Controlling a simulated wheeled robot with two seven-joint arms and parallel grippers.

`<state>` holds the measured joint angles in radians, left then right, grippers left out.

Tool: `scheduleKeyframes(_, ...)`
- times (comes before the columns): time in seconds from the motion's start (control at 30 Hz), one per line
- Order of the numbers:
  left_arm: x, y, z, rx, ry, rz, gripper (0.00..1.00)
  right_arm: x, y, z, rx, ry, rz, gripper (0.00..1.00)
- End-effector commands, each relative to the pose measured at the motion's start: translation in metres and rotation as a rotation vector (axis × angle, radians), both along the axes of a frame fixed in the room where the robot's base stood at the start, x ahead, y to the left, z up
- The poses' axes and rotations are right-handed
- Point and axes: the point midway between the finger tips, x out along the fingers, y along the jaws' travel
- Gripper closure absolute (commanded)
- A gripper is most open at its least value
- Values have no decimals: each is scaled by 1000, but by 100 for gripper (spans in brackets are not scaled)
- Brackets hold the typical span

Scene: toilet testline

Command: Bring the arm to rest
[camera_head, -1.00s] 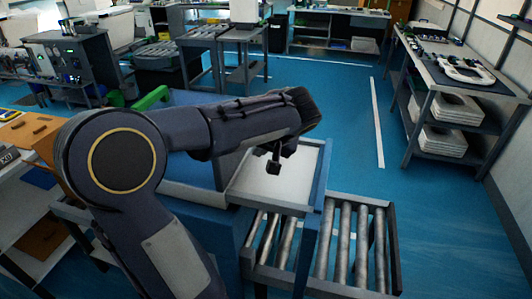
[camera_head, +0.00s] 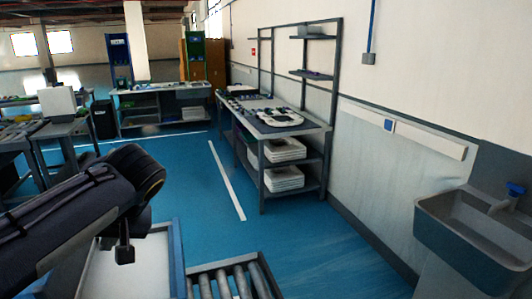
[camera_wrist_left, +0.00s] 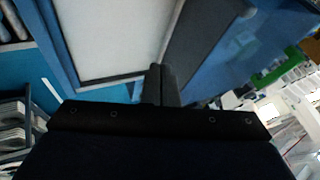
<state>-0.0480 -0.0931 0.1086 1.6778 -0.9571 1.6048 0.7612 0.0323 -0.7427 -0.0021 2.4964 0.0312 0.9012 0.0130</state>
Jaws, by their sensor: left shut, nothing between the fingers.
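My left arm comes in from the left in the head view, and its gripper (camera_head: 124,253) hangs at the arm's end, over the white panel. In the left wrist view the two dark fingers (camera_wrist_left: 161,84) are pressed together with nothing between them. The white panel with its blue-grey frame (camera_head: 176,270) lies below the gripper; it also shows in the left wrist view (camera_wrist_left: 118,38). I cannot tell the exact gap between fingers and panel. My right gripper is in neither view.
A roller conveyor (camera_head: 232,278) runs beside the panel. A shelved workbench (camera_head: 262,150) holding white stacked parts stands along the right wall, and a grey sink (camera_head: 470,232) is at far right. Blue floor (camera_head: 310,250) between them is clear. A green part (camera_wrist_left: 276,70) shows in the wrist view.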

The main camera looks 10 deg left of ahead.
Motion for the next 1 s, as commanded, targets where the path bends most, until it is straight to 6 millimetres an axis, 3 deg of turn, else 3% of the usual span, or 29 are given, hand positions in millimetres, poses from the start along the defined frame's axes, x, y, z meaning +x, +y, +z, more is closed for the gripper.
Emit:
scheduleKeyframes(0.17, -43, -40, -53, -237, 18, -224, 100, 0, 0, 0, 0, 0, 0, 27)
scheduleKeyframes(0.3, -84, -100, -105, -496, -62, -446, 100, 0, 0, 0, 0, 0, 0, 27)
scheduleKeyframes(0.4, -105, -141, -130, -637, -164, -555, 100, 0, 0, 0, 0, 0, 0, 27)
scheduleKeyframes(0.5, -116, -168, -144, -720, -259, -613, 100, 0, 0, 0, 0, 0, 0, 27)
scheduleKeyframes(0.63, -120, -182, -150, -761, -319, -640, 100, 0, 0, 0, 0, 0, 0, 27)
scheduleKeyframes(0.8, -120, -183, -151, -765, -322, -643, 100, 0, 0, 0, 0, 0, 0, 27)
scheduleKeyframes(1.0, -120, -183, -151, -765, -321, -642, 100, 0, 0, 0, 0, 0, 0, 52)
